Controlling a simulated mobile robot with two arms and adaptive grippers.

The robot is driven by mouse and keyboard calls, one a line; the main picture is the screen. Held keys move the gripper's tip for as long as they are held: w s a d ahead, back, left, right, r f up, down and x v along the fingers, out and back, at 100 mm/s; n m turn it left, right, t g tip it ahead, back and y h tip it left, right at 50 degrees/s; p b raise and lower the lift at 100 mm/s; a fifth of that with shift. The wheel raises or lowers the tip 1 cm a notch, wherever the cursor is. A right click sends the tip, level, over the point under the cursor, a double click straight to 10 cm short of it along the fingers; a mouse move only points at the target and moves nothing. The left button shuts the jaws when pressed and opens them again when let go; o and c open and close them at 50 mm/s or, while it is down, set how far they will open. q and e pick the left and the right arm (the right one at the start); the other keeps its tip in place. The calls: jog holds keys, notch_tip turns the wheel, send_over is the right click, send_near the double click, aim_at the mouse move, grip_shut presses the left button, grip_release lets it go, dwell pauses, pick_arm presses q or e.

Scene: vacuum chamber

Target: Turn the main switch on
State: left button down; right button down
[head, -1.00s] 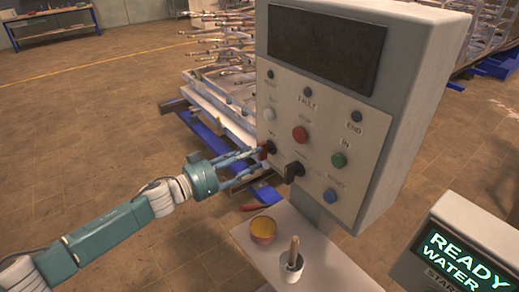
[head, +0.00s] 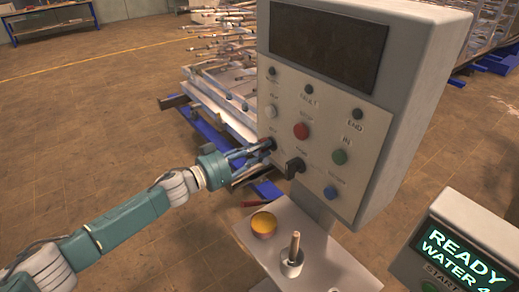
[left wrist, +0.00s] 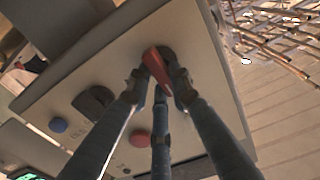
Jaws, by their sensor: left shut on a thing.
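A grey control box (head: 412,100) has a pale front panel (head: 322,122) with buttons and switches. A switch with a red handle sits at the panel's lower left. My left gripper (head: 262,150) is at this switch. In the left wrist view its fingers close around the red handle (left wrist: 157,66) of the switch, which stands on a dark round base (left wrist: 168,52). The handle is largely hidden by the fingers in the head view. A black selector switch (head: 294,167) is just right of the gripper. My right gripper is not in view.
Above the switch are a white button (head: 270,111) and a red button (head: 301,131); green (head: 339,157) and blue (head: 330,193) buttons are farther right. A lit display box (head: 465,238) is at right.

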pick_arm(q)
jog(key=m, duration=0.2)
jog(key=m+b, duration=0.1)
jog(key=m, duration=0.1)
jog(key=shift+s+f+m, duration=0.1)
jog(key=shift+f+m, duration=0.1)
jog(key=shift+m, duration=0.1)
jog(key=m+b, duration=0.1)
jog(key=m, duration=0.3)
jog(key=shift+f+m, duration=0.15)
jog(key=shift+m, duration=0.15)
jog(key=m+b, duration=0.1)
jog(key=m, duration=0.3)
jog(key=m+b, duration=0.1)
jog(key=m, duration=0.1)
jog(key=shift+f+b, duration=0.25)
jog(key=shift+b, duration=0.05)
jog(key=shift+m+b, duration=0.55)
jog(key=shift+m, duration=0.85)
jog(key=c, duration=1.5)
grip_release()
jog(key=shift+c, duration=0.2)
